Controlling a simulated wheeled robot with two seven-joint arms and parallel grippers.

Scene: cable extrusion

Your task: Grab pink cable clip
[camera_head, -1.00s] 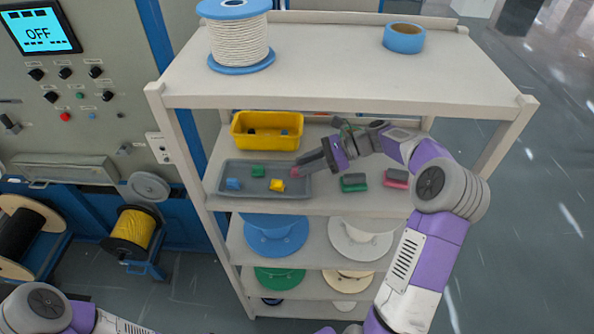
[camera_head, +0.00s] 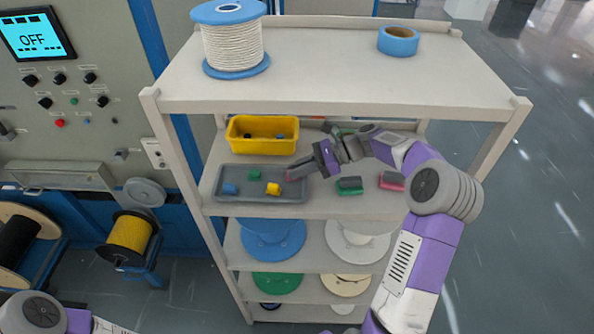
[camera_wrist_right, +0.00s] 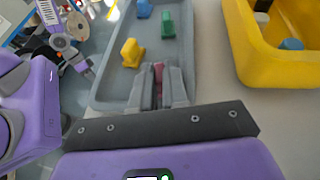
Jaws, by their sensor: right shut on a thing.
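The pink cable clip (camera_wrist_right: 158,76) sits between the fingertips of my right gripper (camera_wrist_right: 162,85) in the right wrist view, mostly hidden by the fingers. In the head view my right gripper (camera_head: 292,174) is at the right end of the grey tray (camera_head: 295,196), shut on the clip. A green clip (camera_wrist_right: 167,24), a yellow clip (camera_wrist_right: 131,53) and a blue clip (camera_wrist_right: 144,9) lie in the tray. Of my left arm, only links show at the bottom left; its gripper is out of view.
A yellow bin (camera_head: 240,146) stands behind the tray. A green-and-grey piece (camera_head: 349,186) and a pink-and-grey piece (camera_head: 391,181) lie right of it. The top shelf (camera_head: 330,70) bears a rope spool (camera_head: 231,45) and blue tape (camera_head: 398,41). Shelf posts stand at both sides.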

